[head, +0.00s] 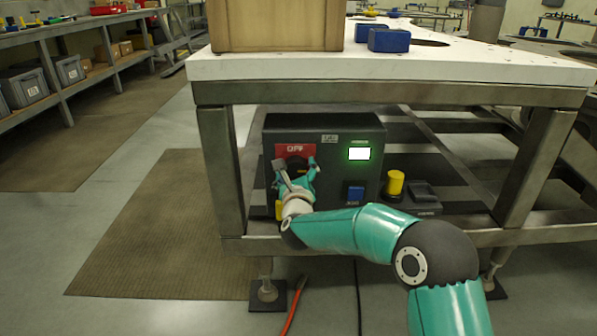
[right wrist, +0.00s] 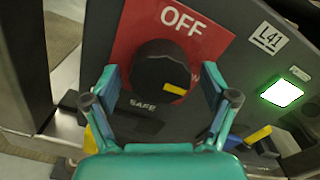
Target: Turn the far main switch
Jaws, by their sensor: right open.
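The main switch is a round black knob (right wrist: 163,68) with a yellow mark, on a red plate (right wrist: 135,30) lettered OFF above and SAFE below. The yellow mark points to the lower right in the right wrist view. The red plate (head: 290,150) sits on the left of a dark control box (head: 325,128) under the table. My right gripper (head: 297,172) is open in front of the knob. In the right wrist view its fingers stand on the knob's left and right sides, with gaps visible. The gripper hides part of the knob in the head view. My left gripper is out of view.
A lit green-white display (head: 359,153) and a blue switch (head: 355,192) are on the box's right side. A yellow cylinder (head: 395,184) stands right of it. The white tabletop (head: 450,68) overhangs, and a table leg (head: 220,165) stands close on the left.

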